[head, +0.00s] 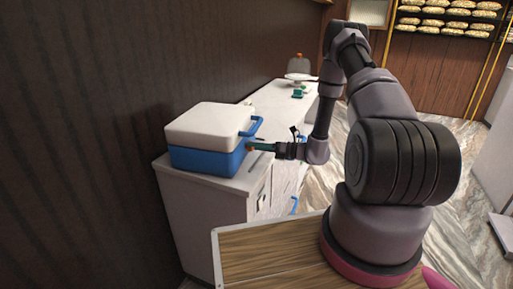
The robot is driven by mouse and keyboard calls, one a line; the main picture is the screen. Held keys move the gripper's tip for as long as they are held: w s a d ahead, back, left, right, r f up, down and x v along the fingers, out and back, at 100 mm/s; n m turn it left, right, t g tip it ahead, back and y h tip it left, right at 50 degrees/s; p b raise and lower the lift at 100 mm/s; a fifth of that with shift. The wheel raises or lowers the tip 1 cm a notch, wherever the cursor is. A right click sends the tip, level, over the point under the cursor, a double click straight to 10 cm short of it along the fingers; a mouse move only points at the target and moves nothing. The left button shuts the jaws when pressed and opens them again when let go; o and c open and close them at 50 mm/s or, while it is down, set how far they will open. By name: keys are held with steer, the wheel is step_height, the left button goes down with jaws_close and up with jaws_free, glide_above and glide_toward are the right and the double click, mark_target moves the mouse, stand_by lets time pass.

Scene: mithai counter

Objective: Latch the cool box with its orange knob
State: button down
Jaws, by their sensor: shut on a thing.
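The cool box (205,160) has a blue body and a white lid (208,121), and stands on a white cabinet by the dark wall in the head view. The lid sits down on the body. A blue handle (257,124) sticks out at its right side. My gripper (254,147) reaches in from the right, level with the upper blue body, just below the handle. It is shut on the orange knob (250,146), of which only a small orange spot shows beside the green fingertips. The latch's exact position is too small to tell.
The white cabinet top (215,188) has little bare room in front of the box. A longer white counter (272,100) runs behind, with a scale-like item (299,77) and small green things. A wooden-topped surface (265,250) lies in front. Marble floor is open at right.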

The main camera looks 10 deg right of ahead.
steer(key=m, duration=0.3)
steer(key=shift+d+m+g, duration=0.1)
steer(key=shift+m+g, duration=0.2)
steer(key=shift+m, duration=1.7)
steer(key=shift+c, duration=1.4)
jaws_free()
steer(key=v, duration=1)
steer(key=shift+d, duration=0.35)
steer(key=shift+s+f, duration=0.1)
steer(key=shift+s, duration=0.05)
